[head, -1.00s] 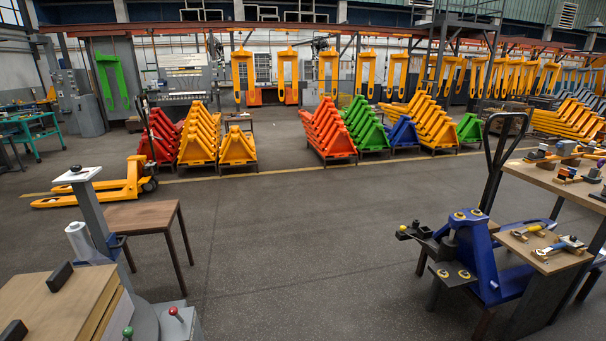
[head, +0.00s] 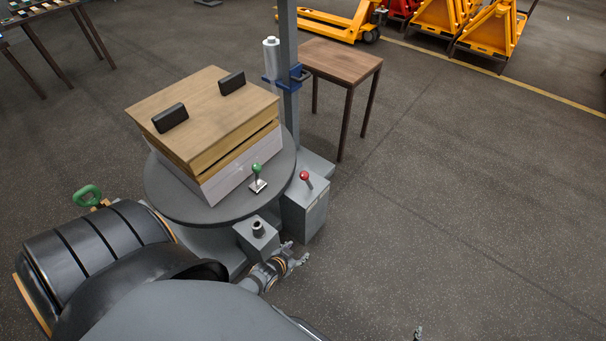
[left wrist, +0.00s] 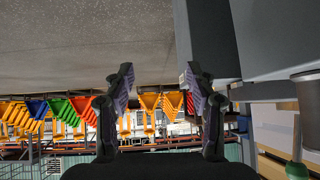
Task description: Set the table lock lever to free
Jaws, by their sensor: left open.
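A lever with a green knob (head: 257,168) stands on a small pale plate at the front edge of the dark round turntable (head: 170,200). A lever with a red knob (head: 304,176) stands on a grey box (head: 306,208) to its right. No label shows which is the table lock. My left gripper (head: 302,259) is open and empty, in front of and below the red lever, apart from both levers. In the left wrist view its fingers (left wrist: 160,105) stand wide apart, with a green knob (left wrist: 297,170) at the lower right. Only a small tip, probably my right gripper (head: 418,333), shows at the bottom edge.
A wooden-topped crate (head: 205,105) with two black blocks fills much of the turntable. A grey post (head: 290,110) rises behind. A grey housing with a black stub (head: 258,230) is close to my left gripper. A small wooden table (head: 340,62) stands behind; floor to the right is clear.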

